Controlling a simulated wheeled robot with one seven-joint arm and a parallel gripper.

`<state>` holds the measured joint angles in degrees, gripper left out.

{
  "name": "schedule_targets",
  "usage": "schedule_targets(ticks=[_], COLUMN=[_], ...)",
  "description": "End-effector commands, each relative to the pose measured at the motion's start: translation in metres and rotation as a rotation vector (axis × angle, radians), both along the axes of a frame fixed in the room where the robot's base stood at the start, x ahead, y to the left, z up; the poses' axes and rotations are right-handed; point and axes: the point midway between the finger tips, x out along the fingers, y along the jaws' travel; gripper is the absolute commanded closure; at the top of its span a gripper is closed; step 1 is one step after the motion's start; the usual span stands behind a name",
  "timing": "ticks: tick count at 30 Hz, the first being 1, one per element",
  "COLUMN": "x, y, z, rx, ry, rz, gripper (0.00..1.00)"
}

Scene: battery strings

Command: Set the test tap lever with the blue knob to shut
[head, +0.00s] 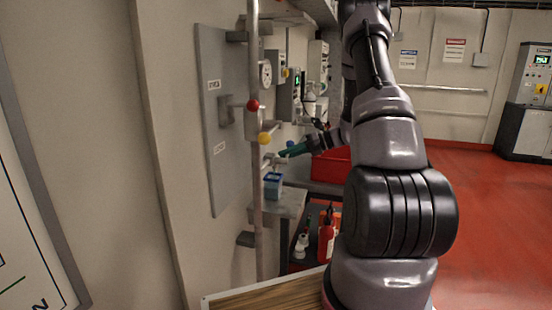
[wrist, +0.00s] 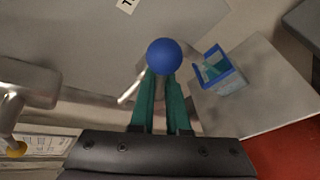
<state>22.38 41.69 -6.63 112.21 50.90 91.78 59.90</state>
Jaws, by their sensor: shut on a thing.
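The blue knob (wrist: 164,56) is at the tips of my gripper's green fingers in the wrist view. My gripper (wrist: 161,80) is shut on this knob, with one finger at each side. A pale metal lever rod (wrist: 131,91) slants down and left beside the fingers; the join with the knob is hidden. In the head view, my gripper (head: 285,153) reaches left to the pipe's lower tap, below the yellow knob (head: 264,138). The lever's exact angle is hard to tell.
A red knob (head: 253,105) sits above the yellow one along the vertical pipe (head: 256,210). A blue open-topped container (head: 272,186) stands on a grey shelf (head: 290,203) just below my gripper. A grey panel (head: 220,140) is behind the pipe. Red floor is clear at right.

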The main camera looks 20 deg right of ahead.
Motion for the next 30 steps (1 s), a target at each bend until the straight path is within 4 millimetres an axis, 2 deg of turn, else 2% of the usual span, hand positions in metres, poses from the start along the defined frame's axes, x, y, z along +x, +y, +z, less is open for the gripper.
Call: schedule_targets(ticks=[18, 30], x=[-0.012, -0.016], y=[0.004, 0.008], z=[0.012, 0.014], rx=[-0.344, -0.512], ry=[-0.469, -0.705], rz=[-0.001, -0.001], gripper=[1.0, 1.0])
